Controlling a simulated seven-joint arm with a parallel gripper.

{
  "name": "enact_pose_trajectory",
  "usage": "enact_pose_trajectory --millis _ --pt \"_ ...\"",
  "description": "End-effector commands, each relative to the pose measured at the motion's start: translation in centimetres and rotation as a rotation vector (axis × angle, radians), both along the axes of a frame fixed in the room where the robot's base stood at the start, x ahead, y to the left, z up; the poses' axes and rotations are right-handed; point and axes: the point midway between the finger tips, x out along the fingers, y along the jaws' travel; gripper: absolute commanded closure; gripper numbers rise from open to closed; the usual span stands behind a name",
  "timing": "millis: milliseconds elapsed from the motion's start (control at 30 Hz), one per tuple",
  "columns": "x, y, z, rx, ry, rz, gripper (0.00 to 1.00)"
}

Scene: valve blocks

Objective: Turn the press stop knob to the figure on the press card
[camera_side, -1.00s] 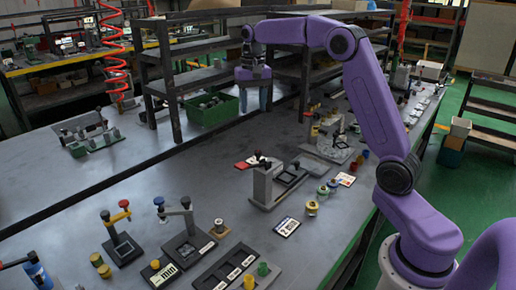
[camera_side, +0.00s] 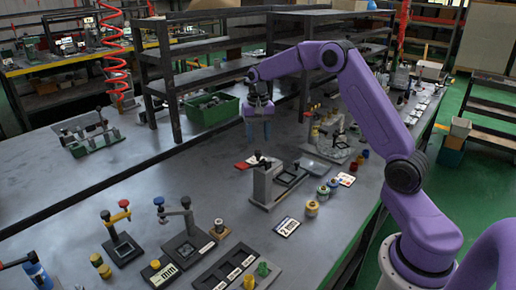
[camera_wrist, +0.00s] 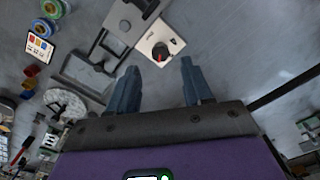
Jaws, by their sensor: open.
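In the wrist view a round black knob with a red mark (camera_wrist: 160,52) sits on a pale square plate (camera_wrist: 173,30). I take it for the press stop knob. In the side view a grey upright block (camera_side: 264,186) with a black top part stands mid-bench; the knob's face cannot be made out there. My gripper (camera_side: 258,138) is open and empty, pointing down above and behind the block. In the wrist view its fingertips (camera_wrist: 158,68) are apart, with the knob showing just beyond the gap. A white card (camera_side: 287,226) near the block shows what looks like a 2.
Small round pots (camera_side: 312,208) and a coloured card (camera_side: 345,179) lie right of the block. A red piece (camera_side: 244,164) is at its left. Lever stands (camera_side: 185,240) and a dark tray (camera_side: 225,270) are in front. The left bench is mostly clear; a green bin (camera_side: 210,108) stands behind.

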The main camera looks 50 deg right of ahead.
Motion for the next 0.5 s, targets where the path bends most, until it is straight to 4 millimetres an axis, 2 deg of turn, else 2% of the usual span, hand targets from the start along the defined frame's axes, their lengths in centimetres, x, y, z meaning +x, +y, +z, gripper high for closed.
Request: enact_pose_trajectory --millis 33,200,500 --pt "-0.1 0.0 -1.0 0.000 0.004 0.000 0.50" --pt "0.0 0.0 -3.5 0.000 0.002 0.000 0.50" --pt "0.0 0.0 -5.2 0.000 -0.001 0.001 0.50"
